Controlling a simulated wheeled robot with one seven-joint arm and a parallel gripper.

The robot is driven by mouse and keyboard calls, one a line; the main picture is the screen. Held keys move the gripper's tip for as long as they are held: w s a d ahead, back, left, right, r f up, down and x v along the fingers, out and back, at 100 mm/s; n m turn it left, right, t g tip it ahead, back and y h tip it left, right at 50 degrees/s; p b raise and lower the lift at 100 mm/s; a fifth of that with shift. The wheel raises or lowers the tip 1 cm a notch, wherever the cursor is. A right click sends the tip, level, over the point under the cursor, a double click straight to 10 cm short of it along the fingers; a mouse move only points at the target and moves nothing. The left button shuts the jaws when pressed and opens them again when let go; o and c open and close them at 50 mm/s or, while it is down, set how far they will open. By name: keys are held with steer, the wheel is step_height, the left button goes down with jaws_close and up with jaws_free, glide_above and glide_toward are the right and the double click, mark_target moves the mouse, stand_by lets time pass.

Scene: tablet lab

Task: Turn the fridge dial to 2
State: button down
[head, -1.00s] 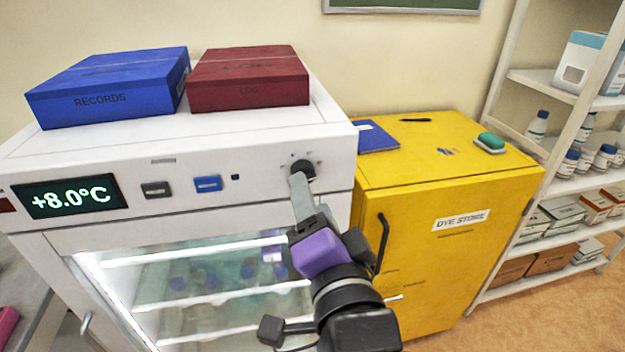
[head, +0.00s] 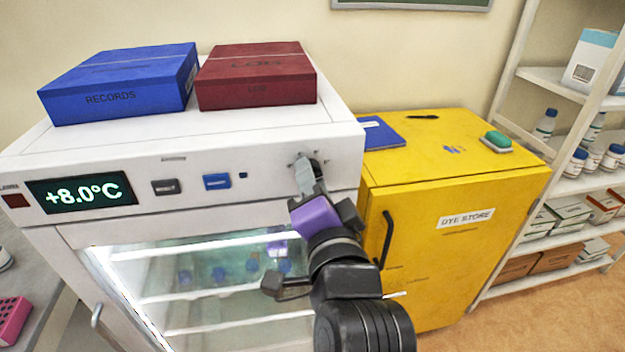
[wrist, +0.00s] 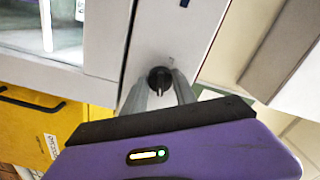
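The fridge dial (wrist: 160,80) is a round black knob on the white front panel of the fridge, with a raised grip across its face. In the head view the dial (head: 317,166) is mostly hidden by my gripper; its scale marks are too small to read. My gripper (wrist: 160,88) has its two grey fingers on either side of the dial, open, with narrow gaps visible; contact cannot be made out. In the head view my gripper (head: 305,168) reaches up to the panel. The fridge display (head: 82,191) reads +8.0°C.
A grey button (head: 165,187) and a blue button (head: 217,181) sit left of the dial. A blue records box (head: 115,95) and a red log box (head: 257,88) lie on the fridge. A yellow dye store cabinet (head: 450,260) stands close on the right.

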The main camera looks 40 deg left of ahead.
steer(key=shift+w+n, duration=0.1)
steer(key=shift+n, duration=0.3)
steer(key=n+b, duration=0.6)
steer(key=n, duration=2.3)
stand_by(0.5)
steer(key=c, duration=1)
jaws_free()
